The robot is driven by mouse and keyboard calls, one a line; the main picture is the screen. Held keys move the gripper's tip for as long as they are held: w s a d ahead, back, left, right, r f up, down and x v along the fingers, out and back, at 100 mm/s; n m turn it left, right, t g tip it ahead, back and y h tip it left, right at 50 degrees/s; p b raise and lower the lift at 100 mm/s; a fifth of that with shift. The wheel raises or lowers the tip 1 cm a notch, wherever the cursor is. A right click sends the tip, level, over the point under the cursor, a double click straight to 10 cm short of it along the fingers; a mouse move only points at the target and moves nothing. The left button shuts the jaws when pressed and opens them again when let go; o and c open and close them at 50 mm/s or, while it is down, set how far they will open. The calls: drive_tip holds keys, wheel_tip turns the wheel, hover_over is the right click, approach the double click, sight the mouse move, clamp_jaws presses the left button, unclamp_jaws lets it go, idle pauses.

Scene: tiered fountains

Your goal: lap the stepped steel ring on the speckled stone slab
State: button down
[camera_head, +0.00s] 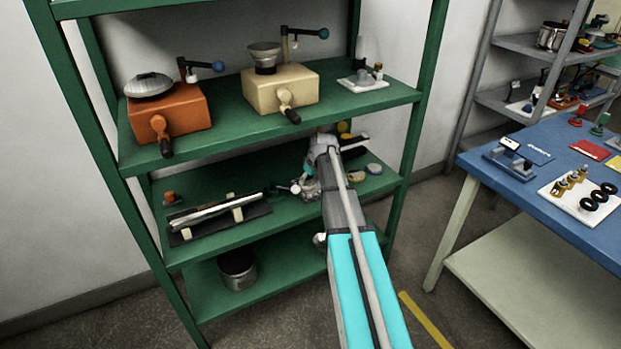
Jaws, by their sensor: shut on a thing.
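My gripper (300,188) is at the middle shelf of the green rack, small in the picture and partly hidden by my own arm. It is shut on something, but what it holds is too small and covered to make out. I cannot pick out the stepped steel ring for certain. No speckled stone slab is clearly seen; a dark flat piece (354,151) behind my wrist is partly hidden, and I cannot tell whether it is stone.
The green rack (232,122) carries an orange device (185,112) and a cream device (290,88) above. A silver bar on a dark tray (185,236) lies left of my gripper. A metal pot (238,272) stands below. A blue table (530,195) is right.

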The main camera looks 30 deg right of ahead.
sight(316, 184)
idle(0.4)
drive_tip(key=shift+d, duration=1.45)
drive_tip(key=shift+d, duration=0.15)
drive_tip(key=shift+w+d, duration=0.15)
drive_tip(key=shift+d, duration=1.05)
drive_tip(key=shift+a, duration=0.15)
drive_tip(key=shift+a, duration=1.3)
drive_tip(key=shift+a, duration=0.15)
drive_tip(key=shift+a, duration=1.25)
drive_tip(key=shift+d, duration=0.1)
